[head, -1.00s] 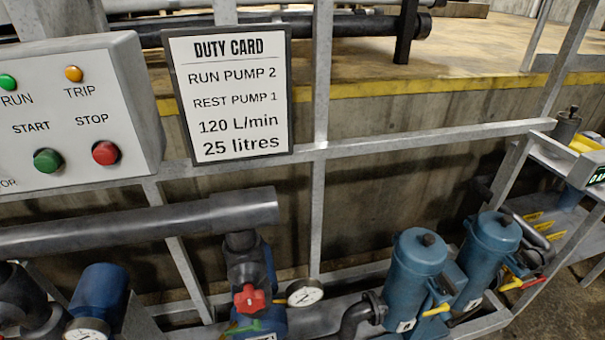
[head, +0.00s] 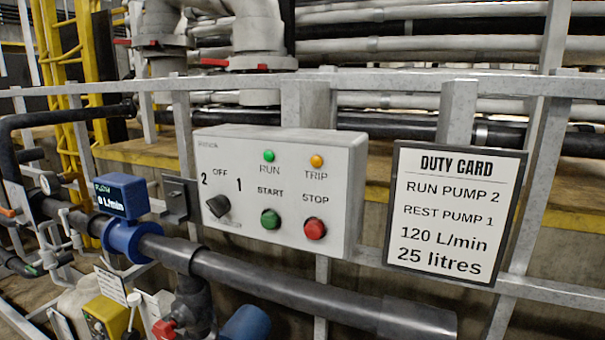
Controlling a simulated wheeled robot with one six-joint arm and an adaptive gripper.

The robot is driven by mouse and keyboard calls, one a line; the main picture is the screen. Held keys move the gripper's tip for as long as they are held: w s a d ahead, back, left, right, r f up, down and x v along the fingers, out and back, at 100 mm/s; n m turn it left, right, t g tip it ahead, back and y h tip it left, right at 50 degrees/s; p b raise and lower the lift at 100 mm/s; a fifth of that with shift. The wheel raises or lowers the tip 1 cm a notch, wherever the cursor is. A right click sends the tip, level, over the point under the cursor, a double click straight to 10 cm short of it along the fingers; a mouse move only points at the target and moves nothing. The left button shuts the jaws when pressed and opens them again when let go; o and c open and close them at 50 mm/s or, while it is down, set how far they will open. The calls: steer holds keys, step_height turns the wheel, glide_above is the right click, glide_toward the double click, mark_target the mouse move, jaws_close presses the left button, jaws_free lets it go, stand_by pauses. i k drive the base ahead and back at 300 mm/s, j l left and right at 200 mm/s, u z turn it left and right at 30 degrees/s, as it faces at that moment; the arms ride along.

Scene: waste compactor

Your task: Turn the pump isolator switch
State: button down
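The pump isolator switch (head: 217,206) is a black rotary knob at the lower left of a light grey control box (head: 345,200) in the head view. The marks 2, OFF and 1 are printed around it. The view is too small to tell clearly which mark the knob points at. To its right are a green START button (head: 270,219) and a red STOP button (head: 315,229). Above these are a green RUN lamp (head: 269,156) and an amber TRIP lamp (head: 316,161). My gripper is not in view.
A duty card (head: 455,213) right of the box reads run pump 2, rest pump 1, 120 L/min, 25 litres. A blue flow meter (head: 122,195) at left shows 0 L/min. A thick dark pipe (head: 290,290) runs below the box. A metal rail (head: 400,82) passes above.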

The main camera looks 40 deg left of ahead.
mark_target(218, 205)
steer(key=u, duration=1.35)
